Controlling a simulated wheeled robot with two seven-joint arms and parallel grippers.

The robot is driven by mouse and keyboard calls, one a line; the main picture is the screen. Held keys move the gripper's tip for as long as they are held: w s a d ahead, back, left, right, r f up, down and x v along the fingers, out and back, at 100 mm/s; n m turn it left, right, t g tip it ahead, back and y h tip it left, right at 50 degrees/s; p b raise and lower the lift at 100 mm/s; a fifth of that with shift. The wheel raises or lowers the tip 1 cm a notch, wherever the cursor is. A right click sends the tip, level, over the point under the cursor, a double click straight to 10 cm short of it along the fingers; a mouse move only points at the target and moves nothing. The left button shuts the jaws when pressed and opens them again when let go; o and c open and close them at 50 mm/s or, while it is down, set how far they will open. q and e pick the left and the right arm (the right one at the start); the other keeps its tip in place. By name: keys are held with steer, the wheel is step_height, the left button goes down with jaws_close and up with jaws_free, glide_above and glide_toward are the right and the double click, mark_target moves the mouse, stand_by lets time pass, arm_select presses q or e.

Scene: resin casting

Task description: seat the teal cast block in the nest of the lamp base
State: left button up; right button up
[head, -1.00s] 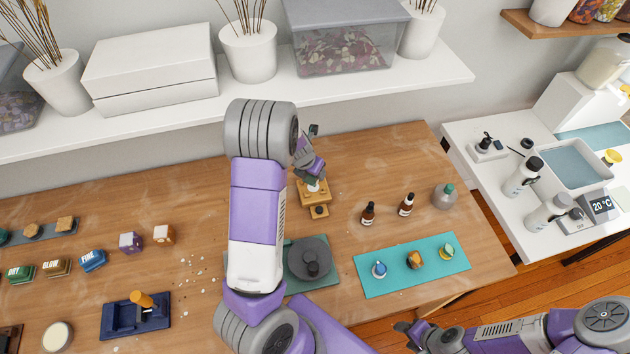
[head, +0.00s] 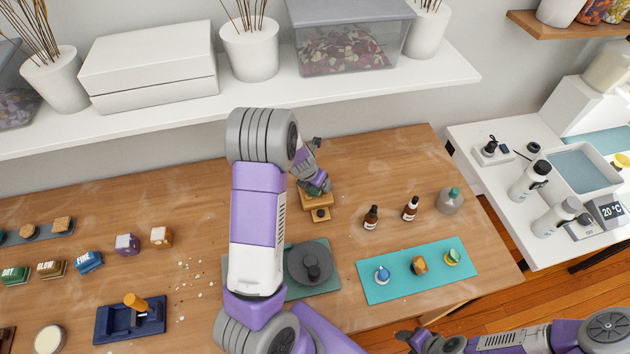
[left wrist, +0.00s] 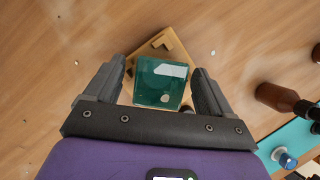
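The teal cast block (left wrist: 160,82) is a glossy, see-through cube in the left wrist view, between the fingers of my left gripper (left wrist: 158,66). A gap shows beside the block at the left finger, and the right finger is very close to it. The wooden lamp base (left wrist: 166,42) lies below the block and looks turned relative to it. The block hides the nest, so I cannot tell whether it is seated. In the head view my left gripper (head: 319,189) is low over the lamp base (head: 319,214). My right gripper (head: 404,335) is at the lower edge, its fingers unclear.
Two dropper bottles (head: 371,217) and a clear flask (head: 450,201) stand right of the base. A teal mat (head: 400,291) with small cast pieces lies in front of them. Coloured blocks (head: 88,261) and a navy fixture (head: 129,320) are left.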

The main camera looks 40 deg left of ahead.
arm_select(q)
steer(key=shift+r, duration=0.3)
steer(key=p+v, duration=0.6)
steer(key=v, duration=0.5)
steer(key=shift+s+r, duration=0.25)
steer(key=shift+r, duration=0.1)
